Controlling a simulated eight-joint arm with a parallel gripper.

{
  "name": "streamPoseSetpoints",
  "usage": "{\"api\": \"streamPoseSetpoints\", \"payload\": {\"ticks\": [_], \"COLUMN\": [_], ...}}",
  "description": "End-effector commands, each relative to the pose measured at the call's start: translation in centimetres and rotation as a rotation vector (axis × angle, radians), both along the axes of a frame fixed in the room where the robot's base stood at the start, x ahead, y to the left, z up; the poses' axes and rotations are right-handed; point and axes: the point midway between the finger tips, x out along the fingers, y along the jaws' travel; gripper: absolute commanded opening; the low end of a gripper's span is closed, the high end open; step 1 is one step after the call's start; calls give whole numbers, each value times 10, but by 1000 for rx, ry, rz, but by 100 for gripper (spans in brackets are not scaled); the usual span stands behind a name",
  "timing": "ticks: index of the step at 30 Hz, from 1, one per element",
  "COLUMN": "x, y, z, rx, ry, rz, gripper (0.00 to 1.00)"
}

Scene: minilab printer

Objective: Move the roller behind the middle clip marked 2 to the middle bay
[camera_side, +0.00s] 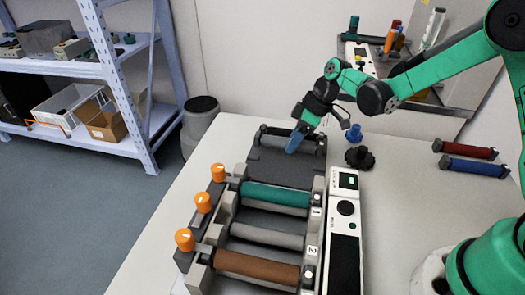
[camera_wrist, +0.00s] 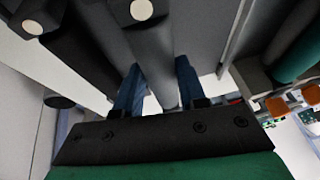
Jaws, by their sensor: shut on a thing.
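My gripper (camera_side: 293,143) has blue fingers and is at the far end of the printer in the side view. In the wrist view the fingers (camera_wrist: 158,88) are shut on a grey roller (camera_wrist: 151,58), one on each side of it. In the side view the fingers hide part of that far roller. The printer's bays lie nearer, with a teal roller (camera_side: 275,195), a grey cylinder (camera_side: 266,236) in the middle and a brown roller (camera_side: 256,268) at the front. The clip label 2 (camera_side: 312,250) is on the right rail.
Orange knobs (camera_side: 203,202) stand along the printer's left side. A control panel (camera_side: 345,235) runs along its right. A black knob (camera_side: 360,157) and a blue piece (camera_side: 354,133) are right of the gripper. Red (camera_side: 468,149) and blue (camera_side: 475,168) rollers lie at far right.

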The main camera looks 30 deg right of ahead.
Motion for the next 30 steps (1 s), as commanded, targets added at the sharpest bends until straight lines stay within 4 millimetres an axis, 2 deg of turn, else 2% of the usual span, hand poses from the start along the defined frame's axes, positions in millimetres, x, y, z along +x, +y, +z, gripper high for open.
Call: {"api": "streamPoseSetpoints", "payload": {"ticks": [26, 27, 30], "x": [0, 0, 0], "y": [0, 0, 0], "z": [-16, -16, -16], "rx": [0, 0, 0], "ry": [0, 0, 0], "rz": [0, 0, 0], "gripper": [0, 41, 70]}}
